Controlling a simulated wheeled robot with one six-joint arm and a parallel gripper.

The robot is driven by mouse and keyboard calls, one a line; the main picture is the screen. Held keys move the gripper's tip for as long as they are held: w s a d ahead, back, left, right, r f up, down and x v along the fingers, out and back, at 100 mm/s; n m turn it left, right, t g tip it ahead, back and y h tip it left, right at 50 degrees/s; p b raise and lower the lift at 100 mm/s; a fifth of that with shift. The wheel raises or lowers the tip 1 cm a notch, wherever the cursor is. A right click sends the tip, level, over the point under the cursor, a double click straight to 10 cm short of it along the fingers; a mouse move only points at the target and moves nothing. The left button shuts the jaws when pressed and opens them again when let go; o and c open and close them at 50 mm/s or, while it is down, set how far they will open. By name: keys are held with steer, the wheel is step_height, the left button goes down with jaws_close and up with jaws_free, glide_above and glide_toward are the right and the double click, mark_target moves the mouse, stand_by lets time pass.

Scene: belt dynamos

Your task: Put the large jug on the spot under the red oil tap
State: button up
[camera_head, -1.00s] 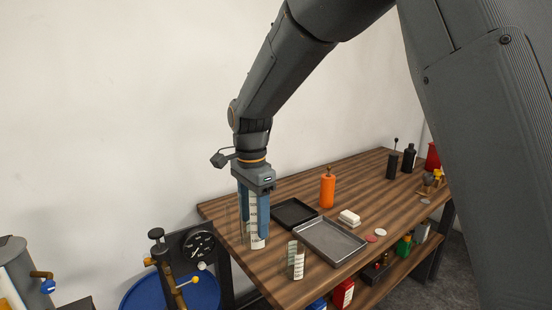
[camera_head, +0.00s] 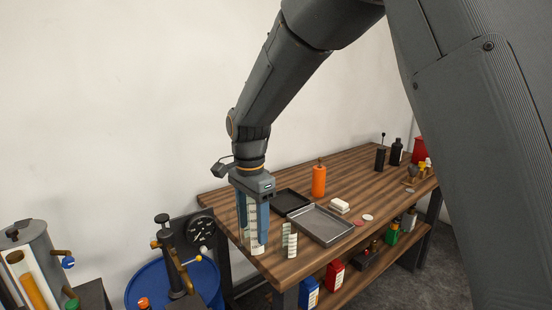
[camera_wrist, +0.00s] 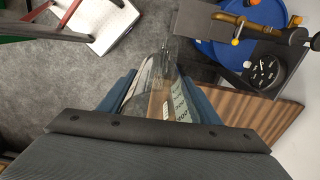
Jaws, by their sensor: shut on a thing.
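My gripper (camera_head: 252,238) is shut on a tall clear jug with a pale graduated strip (camera_head: 256,246), held upright with a finger on each side. The jug appears over the left edge of the wooden bench (camera_head: 225,208); whether its base touches the wood I cannot tell. It also shows between the fingers in the wrist view (camera_wrist: 150,92). A smaller clear jug with a similar strip (camera_head: 290,242) stands apart to its right on the bench. A tank with taps (camera_head: 38,250) stands at the far left. An orange-red knob (camera_head: 143,303) shows at the bottom edge; the spot under the red tap is not visible.
A blue drum (camera_head: 150,280) and a post with brass fittings (camera_head: 175,258) stand between the tank and bench, near a black gauge (camera_head: 201,232). The bench holds a grey tray (camera_head: 322,225), a black tray (camera_head: 290,202) and an orange bottle (camera_head: 319,181).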

steer(key=s+d+f+n, duration=0.3)
steer(key=d+f+n, duration=0.7)
steer(key=d+f, duration=1.5)
step_height(320, 180, down, 10)
steer(key=w+b, duration=0.2)
steer(key=b, duration=0.8)
steer(key=shift+w+f, duration=0.25)
steer(key=shift+w, duration=0.1)
